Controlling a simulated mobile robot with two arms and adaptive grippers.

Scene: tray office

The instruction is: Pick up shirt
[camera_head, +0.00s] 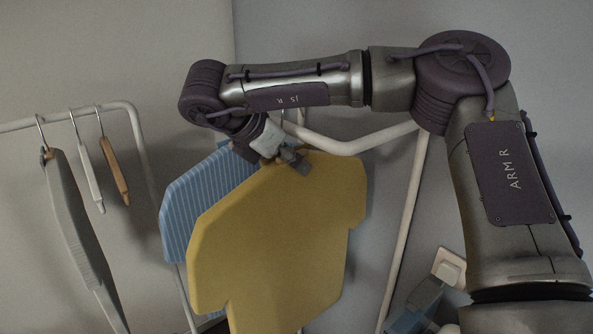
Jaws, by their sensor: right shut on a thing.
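A yellow shirt (275,235) hangs spread out in the middle of the head view. A blue striped shirt (200,190) hangs behind it and is partly covered by it. My right gripper (296,160) is at the top edge of the yellow shirt, near its collar, and is shut on it there. Whether the fingers hold cloth or a hanger is too small to tell. My left gripper is out of view.
A white rail (360,144) runs behind my right arm, with a slanting post below it. On the left, a grey garment (75,225) and two hangers, one white (92,178) and one brown (116,172), hang from a rail.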

